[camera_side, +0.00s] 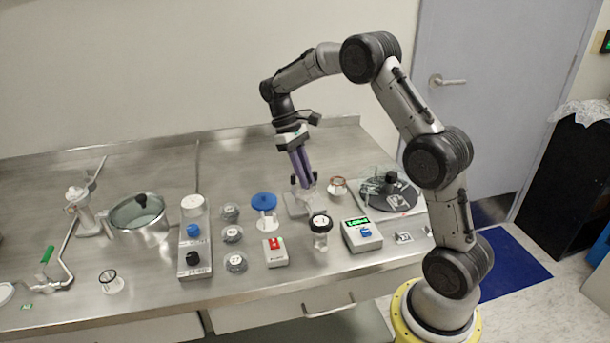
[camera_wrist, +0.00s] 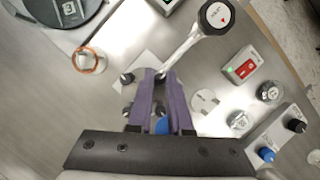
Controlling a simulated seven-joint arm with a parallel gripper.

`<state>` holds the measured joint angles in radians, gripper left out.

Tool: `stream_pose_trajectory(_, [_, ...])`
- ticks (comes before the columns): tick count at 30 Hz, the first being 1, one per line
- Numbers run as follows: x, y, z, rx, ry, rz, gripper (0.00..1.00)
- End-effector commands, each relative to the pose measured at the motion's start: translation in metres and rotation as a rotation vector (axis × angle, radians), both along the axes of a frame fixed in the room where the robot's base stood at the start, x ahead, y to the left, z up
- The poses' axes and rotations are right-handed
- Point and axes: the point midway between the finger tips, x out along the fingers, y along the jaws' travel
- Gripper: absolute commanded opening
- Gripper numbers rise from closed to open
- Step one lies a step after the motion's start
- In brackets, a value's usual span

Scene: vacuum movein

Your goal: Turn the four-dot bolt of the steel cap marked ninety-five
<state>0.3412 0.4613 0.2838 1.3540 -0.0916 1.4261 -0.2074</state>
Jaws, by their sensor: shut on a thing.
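A pale steel block (camera_side: 297,211) with dark knob-like bolts stands in the middle of the bench. It also shows in the wrist view (camera_wrist: 118,86), with dark bolts (camera_wrist: 127,78) on its left side. My gripper (camera_side: 308,187) points down over it, its purple fingers low among the bolts. In the wrist view the gripper's fingertips (camera_wrist: 161,74) are close together at the block's right side, shut on what appears to be one of its bolts. That bolt is mostly hidden by the fingers. I cannot read the number marking or any dots.
A blue-topped piece (camera_side: 264,201) and red-switch box (camera_side: 275,251) are left. A copper-rimmed ring (camera_side: 338,187) and dark turntable (camera_side: 389,194) are right. The back bench is clear.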

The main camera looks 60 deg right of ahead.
Motion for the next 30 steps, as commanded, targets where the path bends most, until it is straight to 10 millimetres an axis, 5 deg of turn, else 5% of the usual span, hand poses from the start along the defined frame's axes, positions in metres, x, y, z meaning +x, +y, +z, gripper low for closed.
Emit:
stream_pose_trajectory(1, [0.001, 0.000, 0.001, -0.001, -0.004, -0.001, 0.00])
stream_pose_trajectory(2, [0.001, 0.000, 0.001, -0.001, -0.004, -0.001, 0.19])
stream_pose_trajectory(7, [0.001, 0.000, 0.001, -0.001, -0.003, -0.001, 0.48])
stream_pose_trajectory(20, [0.005, -0.001, 0.009, -0.001, -0.003, -0.002, 0.48])
stream_pose_trajectory(30, [0.031, -0.003, 0.071, -0.001, -0.007, -0.001, 0.48])
